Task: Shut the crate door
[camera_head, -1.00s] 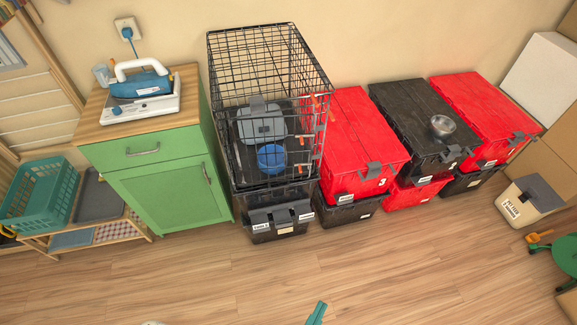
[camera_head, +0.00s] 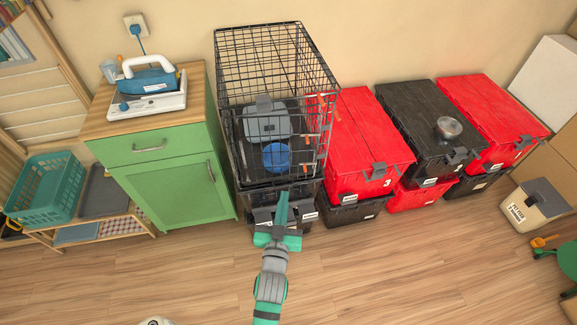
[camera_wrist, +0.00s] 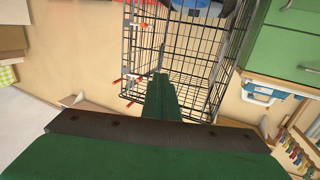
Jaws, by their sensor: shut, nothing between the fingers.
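The black wire crate (camera_head: 276,62) stands on stacked black totes against the wall. Orange latch pieces (camera_head: 309,166) show along the right side of its front, and orange tips (camera_wrist: 130,103) show in the wrist view. The door's wire blends with the crate's wire, so I cannot tell its exact angle. Inside the crate are a grey-blue box (camera_head: 266,122) and a blue bowl (camera_head: 277,157). My gripper (camera_head: 283,196) is shut and empty, before the crate's lower front. Its green fingers (camera_wrist: 161,85) overlap the wire in the wrist view; I cannot tell whether they touch.
A green cabinet (camera_head: 166,185) with an iron on top stands close left of the crate. Red totes (camera_head: 365,135) and a black tote (camera_head: 412,110) stand to the right, one bearing a metal bowl (camera_head: 448,128). The wooden floor (camera_head: 400,270) in front is clear.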

